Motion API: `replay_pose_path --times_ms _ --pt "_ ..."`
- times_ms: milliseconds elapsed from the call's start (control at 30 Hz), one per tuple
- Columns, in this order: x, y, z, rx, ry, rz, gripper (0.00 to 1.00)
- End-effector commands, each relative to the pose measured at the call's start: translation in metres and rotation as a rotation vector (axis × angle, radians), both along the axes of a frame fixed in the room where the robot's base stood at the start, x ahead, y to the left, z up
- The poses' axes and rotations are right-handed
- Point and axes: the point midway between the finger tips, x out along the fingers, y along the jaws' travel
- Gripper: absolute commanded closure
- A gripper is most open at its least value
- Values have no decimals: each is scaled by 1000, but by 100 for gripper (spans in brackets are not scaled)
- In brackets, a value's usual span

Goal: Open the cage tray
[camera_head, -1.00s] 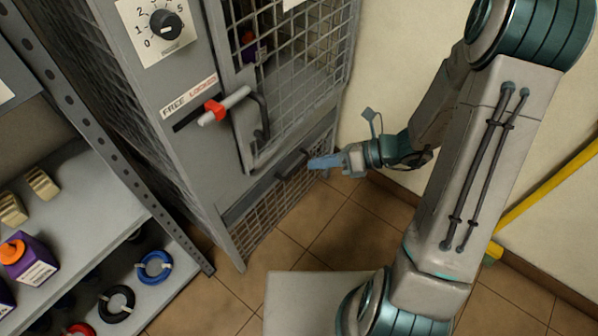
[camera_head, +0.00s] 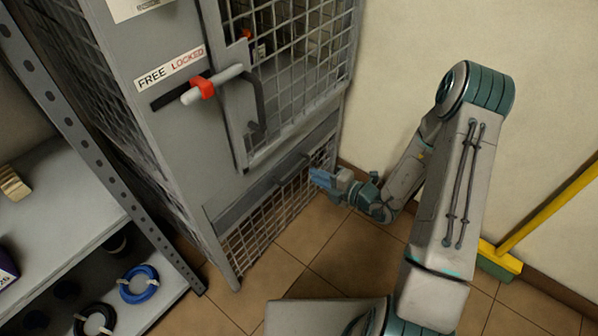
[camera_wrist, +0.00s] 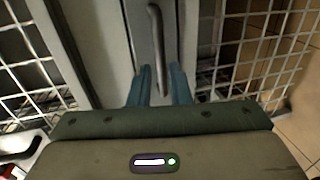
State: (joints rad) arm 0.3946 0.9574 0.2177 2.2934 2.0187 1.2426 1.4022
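The cage tray (camera_head: 236,212) is the low mesh-fronted drawer at the foot of the grey cage cabinet. It looks shut, with its grey top band in line with the cabinet front. Its dark bar handle (camera_head: 290,168) shows on that band, and in the wrist view the handle (camera_wrist: 157,40) runs down the picture's middle. My gripper (camera_head: 314,176) is just right of and below the handle in the head view. In the wrist view my gripper's blue fingers (camera_wrist: 160,80) are apart, with the handle's near end seen between them and gaps on both sides. Contact cannot be told.
Above the tray is a mesh door (camera_head: 290,70) with a dark handle. A red-and-white latch (camera_head: 203,88) sits toward the LOCKED end of its label. A shelf (camera_head: 100,215) stands left; a yellow broom (camera_head: 545,210) leans right. The tiled floor before the tray is clear.

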Motion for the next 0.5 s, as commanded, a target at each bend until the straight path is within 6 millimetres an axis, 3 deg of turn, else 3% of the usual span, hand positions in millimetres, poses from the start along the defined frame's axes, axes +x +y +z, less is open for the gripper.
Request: replay_pose_path --times_ms 233,500 --pt "29 39 -12 0 -3 3 83" --pt "44 56 -16 -1 -1 0 83"
